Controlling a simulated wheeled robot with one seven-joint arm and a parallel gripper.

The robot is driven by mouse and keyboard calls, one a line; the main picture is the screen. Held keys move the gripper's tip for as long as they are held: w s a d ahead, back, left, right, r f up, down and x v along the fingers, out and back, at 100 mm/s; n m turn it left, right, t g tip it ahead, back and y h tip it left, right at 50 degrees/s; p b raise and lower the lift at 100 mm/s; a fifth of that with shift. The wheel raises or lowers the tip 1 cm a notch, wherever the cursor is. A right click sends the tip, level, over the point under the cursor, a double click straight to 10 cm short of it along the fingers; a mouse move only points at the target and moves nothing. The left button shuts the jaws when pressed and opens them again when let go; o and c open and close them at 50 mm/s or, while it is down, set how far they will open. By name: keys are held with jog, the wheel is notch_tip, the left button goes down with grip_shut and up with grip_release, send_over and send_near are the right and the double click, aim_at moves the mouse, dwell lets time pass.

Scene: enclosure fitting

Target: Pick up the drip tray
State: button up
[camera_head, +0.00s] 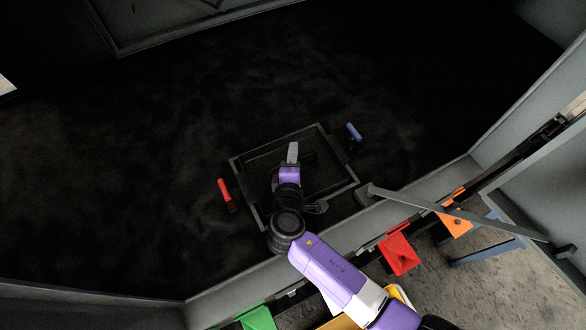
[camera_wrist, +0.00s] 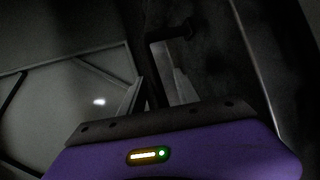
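A dark rectangular tray-like frame, which looks like the drip tray (camera_head: 242,178), lies on the black floor of the enclosure. A red handle (camera_head: 226,192) is at its left side and a blue handle (camera_head: 354,134) at its right. My gripper (camera_head: 293,152) reaches over the frame, with its tip above or inside the frame's far half. In the wrist view, pale fingers (camera_wrist: 157,94) stand on both sides of a thin dark bar. Whether they touch or grip the bar is too dark to tell. My arm hides part of the frame's near side.
A grey enclosure wall edge (camera_head: 240,292) runs along the near side. A grey bar (camera_head: 440,208) slants across at the right. Red (camera_head: 400,254), orange (camera_head: 456,224) and green (camera_head: 258,318) pieces lie outside the wall. The black floor left of the frame is clear.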

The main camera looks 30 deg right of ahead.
jog(key=shift+w+d+f, duration=0.25)
jog(key=shift+w+d, duration=0.1)
jog(key=shift+w, duration=0.15)
grip_shut()
jog(key=shift+f, duration=0.15)
dwell(0.9)
